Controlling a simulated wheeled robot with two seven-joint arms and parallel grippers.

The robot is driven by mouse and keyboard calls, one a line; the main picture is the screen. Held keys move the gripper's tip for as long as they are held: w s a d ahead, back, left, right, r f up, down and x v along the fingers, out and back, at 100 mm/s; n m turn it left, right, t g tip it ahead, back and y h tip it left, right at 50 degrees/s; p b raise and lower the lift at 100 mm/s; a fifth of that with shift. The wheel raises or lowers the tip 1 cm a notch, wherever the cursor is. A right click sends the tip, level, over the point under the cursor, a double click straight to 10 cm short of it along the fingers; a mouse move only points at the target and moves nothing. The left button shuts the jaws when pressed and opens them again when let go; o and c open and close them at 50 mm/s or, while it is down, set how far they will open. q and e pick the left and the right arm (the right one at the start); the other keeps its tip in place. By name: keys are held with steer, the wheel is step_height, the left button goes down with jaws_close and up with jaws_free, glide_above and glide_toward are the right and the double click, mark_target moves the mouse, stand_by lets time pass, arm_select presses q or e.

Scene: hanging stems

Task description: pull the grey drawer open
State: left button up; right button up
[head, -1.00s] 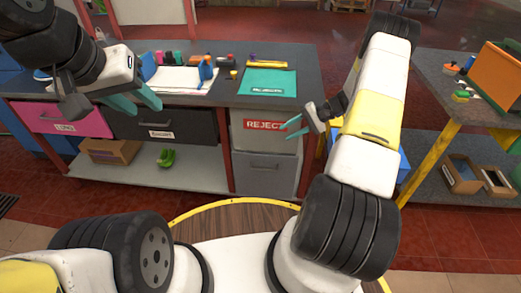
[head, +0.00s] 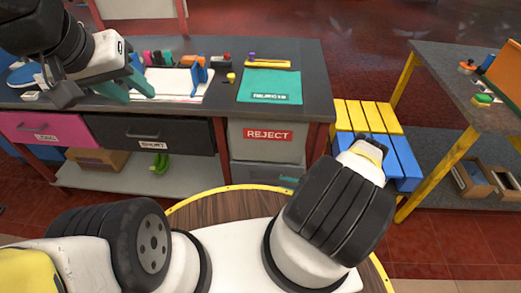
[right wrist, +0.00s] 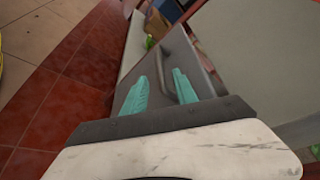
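My right gripper (head: 288,181) is at the drawer's right part in the head view, mostly hidden behind my own arm. My left gripper (head: 128,88) hangs open and empty above the bench's left side.
The dark bench (head: 220,98) carries a teal mat (head: 272,84) and small items. A pink drawer (head: 45,128) and a black SHORT drawer (head: 150,132) are at left. A blue and yellow slatted stand (head: 405,155) is at right.

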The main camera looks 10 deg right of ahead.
mark_target(269, 180)
steer(key=x, duration=0.7)
steer(key=shift+w+a+f, duration=0.1)
steer(key=shift+w+a, duration=0.15)
steer(key=shift+w, duration=0.05)
jaws_close()
stand_by(1.1)
